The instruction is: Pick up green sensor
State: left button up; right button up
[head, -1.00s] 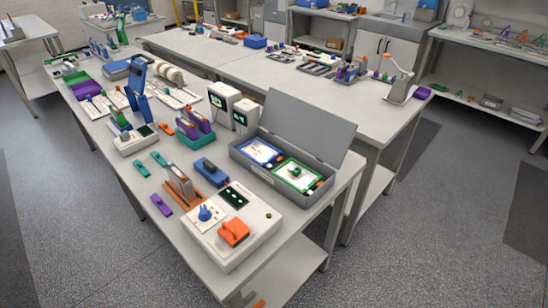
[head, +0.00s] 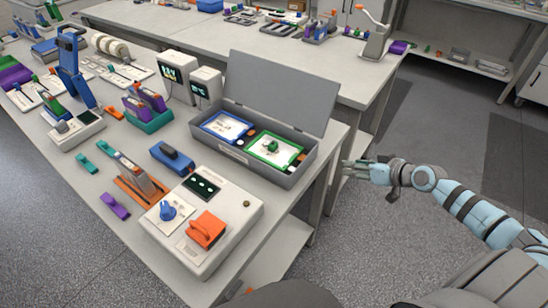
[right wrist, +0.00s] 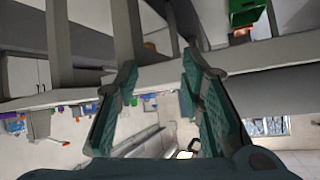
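A small green sensor (head: 272,147) sits on a white card in a green-framed tray (head: 292,161) inside the open grey case (head: 232,152), at the right end of the table. My right gripper (head: 347,169) is to the right of the case, past the table's edge and apart from everything. In the right wrist view its two teal fingers (right wrist: 160,100) are spread with nothing between them. My left gripper does not show.
A blue-framed tray (head: 207,121) lies beside the green one. The case's raised lid (head: 280,92) stands behind. A white box (head: 258,205) with an orange switch is in front. Two white display units (head: 178,75) stand left of the case. Open floor lies to the right.

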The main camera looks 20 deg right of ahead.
jog(key=w+a+r+n+y+b, duration=0.1)
jog(key=w+a+r+n+y, duration=0.15)
jog(key=a+r, duration=0.4)
jog(key=n+y, duration=0.1)
jog(key=y, duration=0.2)
send_near(276, 147)
jog(key=shift+g+h, duration=0.25)
jog(key=shift+g, duration=0.05)
jog(key=x, duration=0.2)
jog(key=b+x, duration=0.1)
jog(key=x, duration=0.2)
jog(key=r+x, duration=0.1)
jog(key=x, duration=0.2)
jog(key=shift+w+a+f+b, duration=0.1)
jog(key=shift+w+a+b, duration=0.05)
jog(key=shift+w+b, duration=0.15)
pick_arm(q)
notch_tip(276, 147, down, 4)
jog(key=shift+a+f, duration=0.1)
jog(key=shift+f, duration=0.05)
pick_arm(e)
jog(key=shift+s+f, duration=0.1)
jog(key=shift+s, duration=0.05)
grip_shut()
